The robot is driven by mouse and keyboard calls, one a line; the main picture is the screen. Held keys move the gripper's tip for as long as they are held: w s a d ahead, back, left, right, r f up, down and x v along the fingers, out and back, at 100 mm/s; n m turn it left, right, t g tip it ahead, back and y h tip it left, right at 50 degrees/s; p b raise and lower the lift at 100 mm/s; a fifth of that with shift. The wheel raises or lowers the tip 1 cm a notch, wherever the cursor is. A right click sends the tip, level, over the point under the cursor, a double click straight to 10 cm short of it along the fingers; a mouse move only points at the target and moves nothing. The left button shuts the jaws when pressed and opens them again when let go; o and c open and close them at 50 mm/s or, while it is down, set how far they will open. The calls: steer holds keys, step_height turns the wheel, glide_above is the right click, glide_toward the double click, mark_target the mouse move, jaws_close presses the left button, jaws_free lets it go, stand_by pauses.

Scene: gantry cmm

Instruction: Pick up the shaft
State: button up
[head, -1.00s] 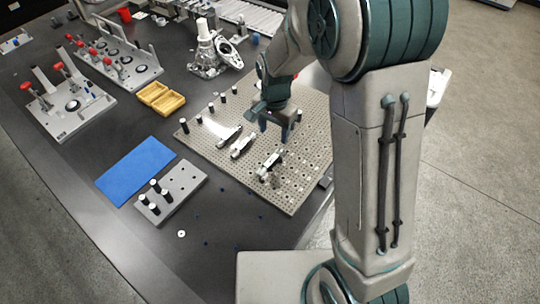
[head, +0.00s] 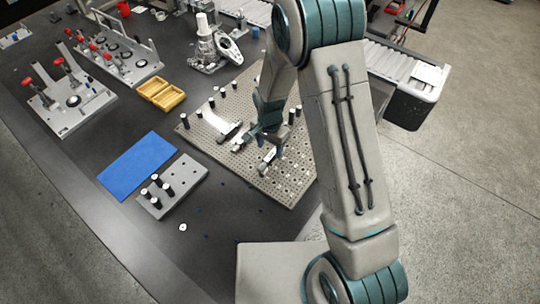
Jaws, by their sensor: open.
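My gripper (head: 263,142) is open, with its fingers pointing down low over the middle of the perforated plate (head: 287,184). It is close to small metallic clamp-like parts: one (head: 230,133) lies to its left and one (head: 267,160) just below it in the picture. I cannot tell whether the fingers touch anything. No shaft can be made out for certain. A bright, pale streak (head: 213,122) lies left of the gripper, and I cannot tell whether it is a part or glare. My arm and gripper hide part of the plate.
Several black-and-white posts (head: 211,102) stand along the plate's far left side. A grey block with similar posts (head: 187,183), a blue mat (head: 136,166) and yellow trays (head: 161,94) lie to the left. A white-and-grey device (head: 209,45) stands behind. The dark table front is mostly clear.

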mark_target(271, 154)
steer(key=shift+w+d+f+p, duration=0.1)
steer(key=shift+f+p, duration=0.2)
steer(key=shift+f, duration=0.8)
steer(key=shift+w+d+f+p, duration=0.1)
steer(key=shift+f+p, duration=0.15)
steer(key=shift+f, duration=0.85)
jaws_close()
